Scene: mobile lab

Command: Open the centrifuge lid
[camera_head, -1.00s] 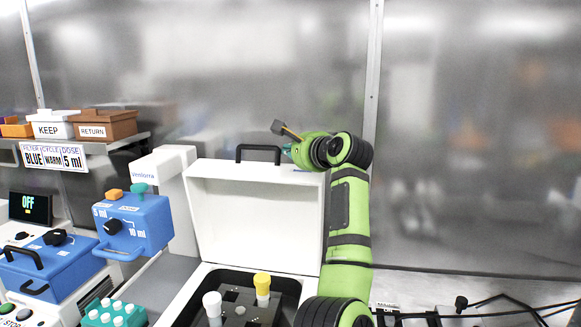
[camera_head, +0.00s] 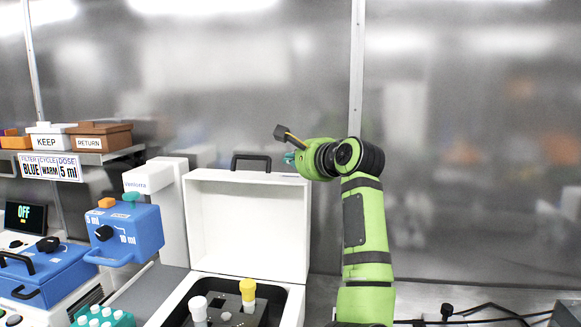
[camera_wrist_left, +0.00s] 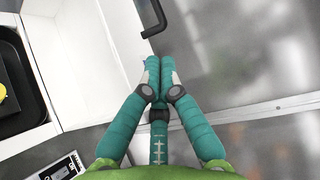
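The centrifuge is a white box with its lid (camera_head: 248,225) standing open, upright at the back, its inner face toward me. A black handle (camera_head: 251,157) sits on the lid's top edge; part of it shows in the left wrist view (camera_wrist_left: 152,20). The open chamber (camera_head: 268,295) holds a dark rotor with a white-capped tube (camera_head: 198,306) and a yellow-capped tube (camera_head: 247,291). My left gripper (camera_head: 288,157) is at the lid's upper right corner, right of the handle. In the left wrist view its teal fingers (camera_wrist_left: 159,66) are together with nothing visible between them. Contact with the lid is unclear. My right gripper is out of view.
A blue dosing unit (camera_head: 124,233) on a white stand (camera_head: 165,185) is left of the centrifuge. A teal rack (camera_head: 103,318) is in front. A shelf holds KEEP (camera_head: 47,142) and RETURN (camera_head: 90,142) boxes. Black cables (camera_head: 495,312) lie right. The back wall is close behind.

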